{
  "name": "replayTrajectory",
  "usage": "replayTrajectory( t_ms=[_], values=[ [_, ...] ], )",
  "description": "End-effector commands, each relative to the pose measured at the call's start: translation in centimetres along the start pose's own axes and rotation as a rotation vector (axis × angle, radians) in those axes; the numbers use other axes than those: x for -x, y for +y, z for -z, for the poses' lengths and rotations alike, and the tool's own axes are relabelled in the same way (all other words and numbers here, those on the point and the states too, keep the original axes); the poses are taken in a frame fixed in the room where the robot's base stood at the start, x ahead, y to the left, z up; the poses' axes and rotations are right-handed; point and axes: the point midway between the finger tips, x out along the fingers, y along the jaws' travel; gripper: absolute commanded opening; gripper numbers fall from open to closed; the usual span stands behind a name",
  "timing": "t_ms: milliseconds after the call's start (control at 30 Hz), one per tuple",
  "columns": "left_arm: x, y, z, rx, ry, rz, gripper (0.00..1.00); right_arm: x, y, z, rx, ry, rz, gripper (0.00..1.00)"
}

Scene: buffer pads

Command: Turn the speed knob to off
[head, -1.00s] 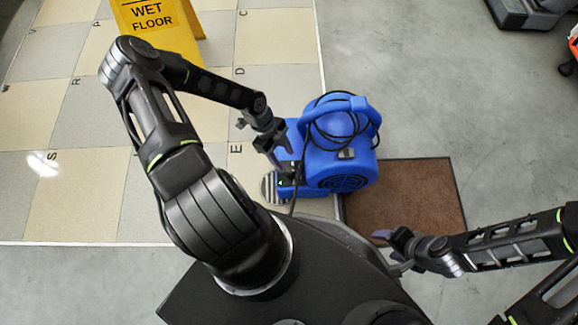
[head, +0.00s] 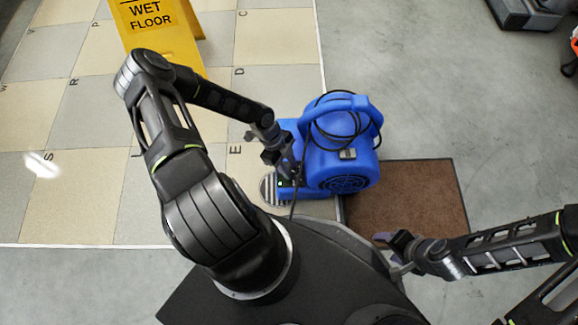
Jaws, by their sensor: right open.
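A blue floor blower (head: 350,160) stands at the edge of the tiled floor, with a black cord looped over its handle. The speed knob itself is too small or hidden to make out. My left gripper (head: 291,174) is at this panel, its fingers pointing down at it. I cannot tell whether its fingers are apart or closed. My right gripper (head: 389,252) is open and empty near the brown mat, away from the blower.
A brown mat (head: 430,195) lies right of the blower. A yellow wet floor sign (head: 155,28) stands at the back left on the tiled floor (head: 75,190).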

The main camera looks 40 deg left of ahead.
Motion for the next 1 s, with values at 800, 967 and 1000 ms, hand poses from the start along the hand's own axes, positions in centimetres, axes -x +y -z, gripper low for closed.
replayTrajectory(
  t_ms=[800,967,1000],
  values=[
    [0.07,-0.03,0.08,0.03,0.0,0.014,0.0,0.18,-0.05,-0.01,0.0,-0.001,0.0,0.61],
    [0.12,0.05,0.06,0.086,-0.001,0.037,0.0,0.44,-0.13,-0.04,0.0,-0.002,0.0,0.61],
    [0.14,0.05,0.08,0.106,-0.001,0.045,0.0,0.52,-0.16,-0.04,0.0,-0.002,0.0,0.61]
  ],
)
